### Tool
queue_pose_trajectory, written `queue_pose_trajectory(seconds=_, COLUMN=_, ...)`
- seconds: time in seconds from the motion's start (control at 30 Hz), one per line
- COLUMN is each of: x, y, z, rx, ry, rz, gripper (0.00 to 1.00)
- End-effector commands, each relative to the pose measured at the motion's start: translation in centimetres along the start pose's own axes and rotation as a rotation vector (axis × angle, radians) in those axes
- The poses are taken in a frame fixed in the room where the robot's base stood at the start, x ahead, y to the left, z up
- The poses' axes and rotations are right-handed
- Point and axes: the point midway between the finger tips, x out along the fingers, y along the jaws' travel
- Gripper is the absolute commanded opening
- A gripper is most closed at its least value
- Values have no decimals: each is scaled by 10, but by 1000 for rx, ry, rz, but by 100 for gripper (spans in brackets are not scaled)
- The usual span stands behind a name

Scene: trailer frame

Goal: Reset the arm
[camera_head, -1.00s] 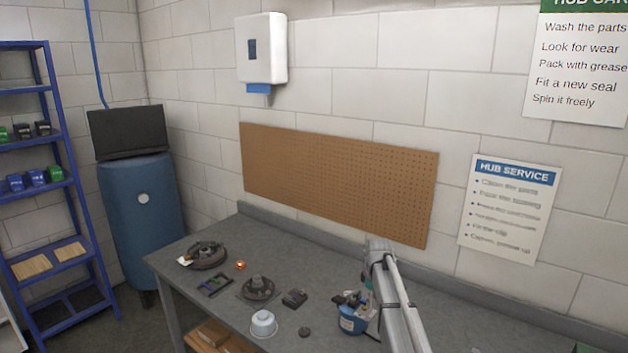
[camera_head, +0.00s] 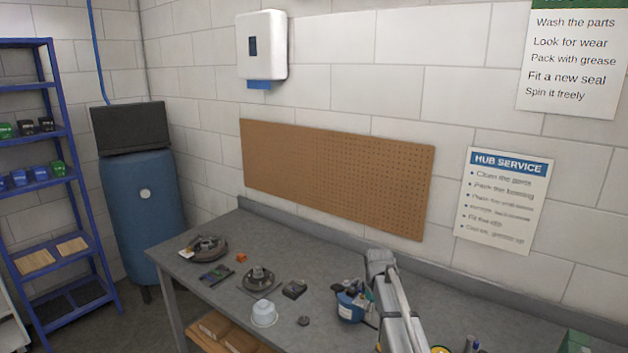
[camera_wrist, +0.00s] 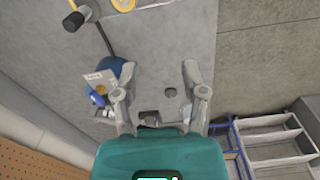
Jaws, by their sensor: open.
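My gripper (camera_wrist: 158,75) is open in the wrist view, its two fingers well apart with nothing held between them. Grey floor or bench surface and a small dark round thing show beyond the fingers. My arm rises over the right part of the grey workbench (camera_head: 330,262) in the head view, bent at a high joint. The gripper itself cannot be made out there. A blue container (camera_head: 350,304) stands on the bench close to the left of my arm.
Hub parts (camera_head: 258,279), a white cup (camera_head: 264,314) and a small dark box (camera_head: 294,289) lie on the bench's left half. A pegboard (camera_head: 335,180) hangs on the wall behind. A blue shelf (camera_head: 65,190) and blue drum (camera_head: 144,215) stand left.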

Motion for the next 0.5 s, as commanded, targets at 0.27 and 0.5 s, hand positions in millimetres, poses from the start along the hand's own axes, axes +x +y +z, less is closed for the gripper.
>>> queue_pose_trajectory(seconds=0.27, x=27, y=-54, z=48, rx=199, ry=0, rz=0, gripper=56)
queue_pose_trajectory(seconds=0.5, x=62, y=-127, z=116, rx=502, ry=0, rz=1, gripper=56)
